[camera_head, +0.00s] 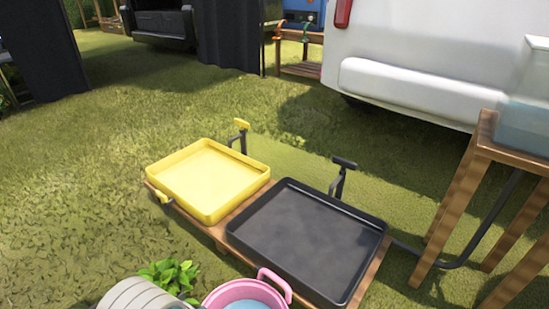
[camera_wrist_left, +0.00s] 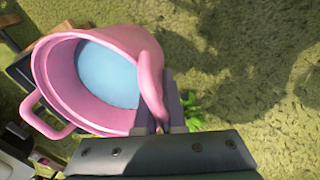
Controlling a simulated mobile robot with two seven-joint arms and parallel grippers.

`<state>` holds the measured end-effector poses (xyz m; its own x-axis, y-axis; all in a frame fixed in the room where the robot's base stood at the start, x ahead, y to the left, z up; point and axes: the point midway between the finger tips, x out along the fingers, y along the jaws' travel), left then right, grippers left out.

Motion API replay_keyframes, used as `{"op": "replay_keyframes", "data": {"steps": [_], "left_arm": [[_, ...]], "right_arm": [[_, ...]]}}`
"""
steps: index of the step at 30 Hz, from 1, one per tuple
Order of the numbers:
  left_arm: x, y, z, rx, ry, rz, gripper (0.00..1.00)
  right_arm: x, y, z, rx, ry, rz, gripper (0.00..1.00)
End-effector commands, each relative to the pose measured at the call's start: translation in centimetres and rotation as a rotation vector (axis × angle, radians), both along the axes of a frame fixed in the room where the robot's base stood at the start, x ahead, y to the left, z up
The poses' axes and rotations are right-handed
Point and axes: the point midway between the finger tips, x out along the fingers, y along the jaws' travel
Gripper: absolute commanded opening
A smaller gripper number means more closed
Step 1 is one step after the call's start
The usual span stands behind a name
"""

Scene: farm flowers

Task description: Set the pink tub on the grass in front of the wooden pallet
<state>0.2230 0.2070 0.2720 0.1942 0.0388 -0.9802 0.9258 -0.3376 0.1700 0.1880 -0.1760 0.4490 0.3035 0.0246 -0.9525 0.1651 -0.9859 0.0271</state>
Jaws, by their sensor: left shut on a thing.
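The pink tub (camera_head: 228,287) is at the bottom edge of the head view, partly cut off, with a light blue surface inside. In the left wrist view the tub (camera_wrist_left: 65,85) shows its open mouth and a loop handle at left. My left gripper (camera_wrist_left: 163,112) is shut on the tub's near handle. Its fingers are hidden in the head view. The wooden pallet (camera_head: 212,232) lies on the grass just beyond the tub, mostly covered by a yellow tray (camera_head: 208,180) and a black tray (camera_head: 308,240). My right gripper is not in view.
A leafy green plant (camera_head: 170,276) is left of the tub. A wooden table (camera_head: 480,165) with a clear container (camera_head: 523,115) stands at right. A white vehicle (camera_head: 420,60) is behind. Open grass (camera_head: 90,190) lies to the left.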

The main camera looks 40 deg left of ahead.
Motion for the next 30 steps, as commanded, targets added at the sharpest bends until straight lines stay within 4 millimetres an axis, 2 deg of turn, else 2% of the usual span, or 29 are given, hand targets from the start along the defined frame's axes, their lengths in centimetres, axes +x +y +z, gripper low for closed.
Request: {"op": "replay_keyframes", "data": {"steps": [2, 5, 15, 21, 24, 30], "left_arm": [[0.1, 0.1, 0.2, -0.002, -0.004, 0.005, 0.00], [0.1, 0.2, -1.1, -0.002, -0.004, 0.009, 0.00], [0.1, 0.3, -10.2, -0.001, -0.004, 0.008, 0.00], [0.1, 0.3, -14.3, -0.001, -0.005, 0.009, 0.00], [0.1, 0.3, -15.2, -0.001, -0.004, 0.008, 0.00], [0.1, 0.3, -16.0, -0.001, -0.004, 0.008, 0.00]], "right_arm": [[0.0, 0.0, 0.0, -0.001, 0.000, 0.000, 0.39], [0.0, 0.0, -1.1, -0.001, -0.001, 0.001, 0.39], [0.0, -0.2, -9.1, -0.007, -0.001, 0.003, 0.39], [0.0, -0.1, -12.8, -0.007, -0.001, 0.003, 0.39], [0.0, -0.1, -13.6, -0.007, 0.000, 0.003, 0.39], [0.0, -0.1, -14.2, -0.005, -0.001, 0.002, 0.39]]}}
